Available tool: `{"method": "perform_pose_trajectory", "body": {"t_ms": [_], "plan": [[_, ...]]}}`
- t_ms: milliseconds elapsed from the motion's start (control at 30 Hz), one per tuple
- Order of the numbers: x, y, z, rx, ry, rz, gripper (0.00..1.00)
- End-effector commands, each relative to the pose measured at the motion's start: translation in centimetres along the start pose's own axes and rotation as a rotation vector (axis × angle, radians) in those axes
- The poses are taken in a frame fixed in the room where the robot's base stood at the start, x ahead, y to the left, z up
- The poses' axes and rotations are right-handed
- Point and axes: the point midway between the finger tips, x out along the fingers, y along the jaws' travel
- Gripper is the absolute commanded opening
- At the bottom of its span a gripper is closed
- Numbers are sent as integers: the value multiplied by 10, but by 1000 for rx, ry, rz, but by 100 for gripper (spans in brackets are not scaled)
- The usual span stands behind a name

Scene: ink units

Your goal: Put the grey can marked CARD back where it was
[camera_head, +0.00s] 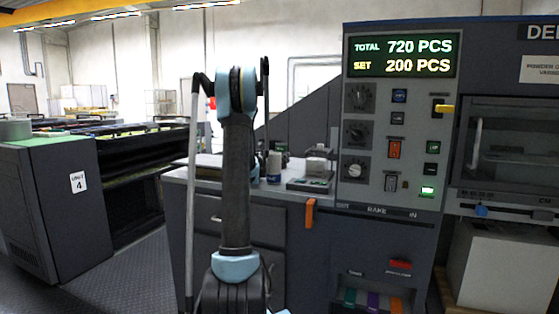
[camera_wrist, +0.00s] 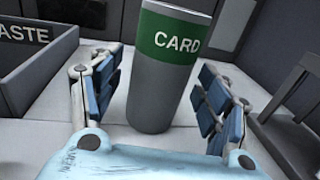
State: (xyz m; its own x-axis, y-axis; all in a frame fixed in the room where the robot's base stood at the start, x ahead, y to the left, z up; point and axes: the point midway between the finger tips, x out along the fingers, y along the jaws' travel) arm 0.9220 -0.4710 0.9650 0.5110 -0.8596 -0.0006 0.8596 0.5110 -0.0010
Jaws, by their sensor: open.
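In the wrist view a grey can (camera_wrist: 160,95) with a green band reading CARD stands on a pale worktop. My gripper (camera_wrist: 153,92) is open, with one finger on each side of the can. Small gaps show between the finger pads and the can. In the head view my arm blocks the sight of my gripper. A small grey cylinder (camera_head: 274,167) stands on the counter just right of my arm there; I cannot tell if it is the same can.
A dark bin (camera_wrist: 35,58) whose visible letters read ASTE stands left of the can. A grey framed object (camera_wrist: 292,125) is close on the right. In the head view a control panel (camera_head: 398,125) rises right of the counter (camera_head: 178,174), and an orange handle (camera_head: 310,213) hangs at its front.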

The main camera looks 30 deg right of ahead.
Motion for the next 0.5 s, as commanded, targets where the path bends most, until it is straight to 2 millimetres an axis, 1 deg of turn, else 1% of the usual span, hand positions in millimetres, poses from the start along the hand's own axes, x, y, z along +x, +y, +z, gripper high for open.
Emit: {"method": "perform_pose_trajectory", "body": {"t_ms": [33,300,500], "plan": [[-10,0,0,0,0,2,70],[-63,0,0,0,0,2,70],[-90,0,0,0,0,2,70]]}}
